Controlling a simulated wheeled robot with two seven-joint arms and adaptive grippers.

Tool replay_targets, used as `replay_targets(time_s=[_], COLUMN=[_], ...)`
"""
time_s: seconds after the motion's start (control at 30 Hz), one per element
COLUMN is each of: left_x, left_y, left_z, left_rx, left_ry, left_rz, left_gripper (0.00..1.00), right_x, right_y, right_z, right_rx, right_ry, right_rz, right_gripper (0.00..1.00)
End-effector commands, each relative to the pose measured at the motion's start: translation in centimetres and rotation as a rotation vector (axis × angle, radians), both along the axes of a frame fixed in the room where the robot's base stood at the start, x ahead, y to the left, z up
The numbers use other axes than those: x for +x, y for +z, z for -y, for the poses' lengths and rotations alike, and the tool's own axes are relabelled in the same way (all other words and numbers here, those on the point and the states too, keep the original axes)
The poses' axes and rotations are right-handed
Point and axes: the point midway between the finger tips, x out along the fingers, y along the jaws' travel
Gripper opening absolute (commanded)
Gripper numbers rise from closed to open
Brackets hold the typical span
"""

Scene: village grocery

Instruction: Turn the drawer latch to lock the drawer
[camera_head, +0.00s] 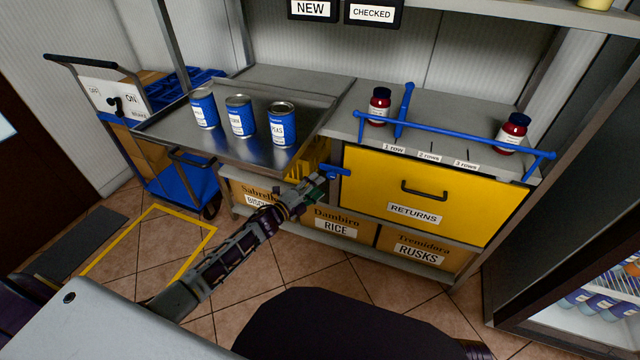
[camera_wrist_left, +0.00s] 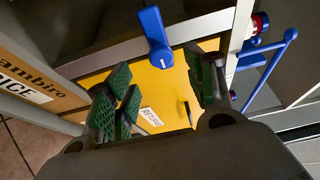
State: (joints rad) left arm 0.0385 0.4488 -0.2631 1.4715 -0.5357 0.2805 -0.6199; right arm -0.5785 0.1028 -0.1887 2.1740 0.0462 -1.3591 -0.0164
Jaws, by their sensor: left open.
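The yellow drawer (camera_head: 412,190) with a black handle and a RETURNS label sits under the counter, its front seeming flush with the frame. It also shows in the left wrist view (camera_wrist_left: 160,88). The blue latch (camera_head: 338,171) is at the drawer's upper left edge, lying roughly sideways in the head view. In the left wrist view the latch (camera_wrist_left: 155,35) is a blue lever with a white mark near its pivot. My left gripper (camera_head: 314,187) is open and empty, its green-padded fingers (camera_wrist_left: 163,85) just short of the latch. Whether they touch it is unclear. My right gripper is out of view.
A metal tray (camera_head: 165,131) holding three blue cans stands left of the drawer. Cardboard boxes (camera_head: 345,222) fill the shelf below. A blue cart (camera_head: 180,190) is at left.

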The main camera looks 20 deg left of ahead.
Motion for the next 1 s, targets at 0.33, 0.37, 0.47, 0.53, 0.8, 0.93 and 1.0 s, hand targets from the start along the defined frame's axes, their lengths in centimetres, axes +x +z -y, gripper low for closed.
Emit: replay_targets(time_s=[0.33,0.37,0.47,0.53,0.8,0.93,1.0], left_x=[-2.6,-2.8,-3.1,-3.3,-3.5,-3.5,-3.5], left_y=[0.0,0.0,0.0,0.0,0.1,0.0,0.0], left_z=[-1.2,-1.3,-1.4,-1.5,-1.6,-1.6,-1.6], left_rx=[0.000,0.000,0.000,0.000,0.000,0.000,0.000], left_ry=[0.000,0.000,0.000,-0.001,-0.001,0.000,0.000], left_rz=[-0.001,0.000,0.000,0.000,0.001,0.000,0.000], left_gripper=[0.54,0.54,0.54,0.54,0.54,0.54,0.54], right_x=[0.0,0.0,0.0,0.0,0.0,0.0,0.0], right_y=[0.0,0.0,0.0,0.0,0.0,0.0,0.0], right_z=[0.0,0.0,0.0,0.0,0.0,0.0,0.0], right_rx=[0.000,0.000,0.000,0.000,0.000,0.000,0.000], right_ry=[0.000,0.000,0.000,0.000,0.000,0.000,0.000], right_rz=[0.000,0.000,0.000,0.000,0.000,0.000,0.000], right_gripper=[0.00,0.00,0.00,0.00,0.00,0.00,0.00])
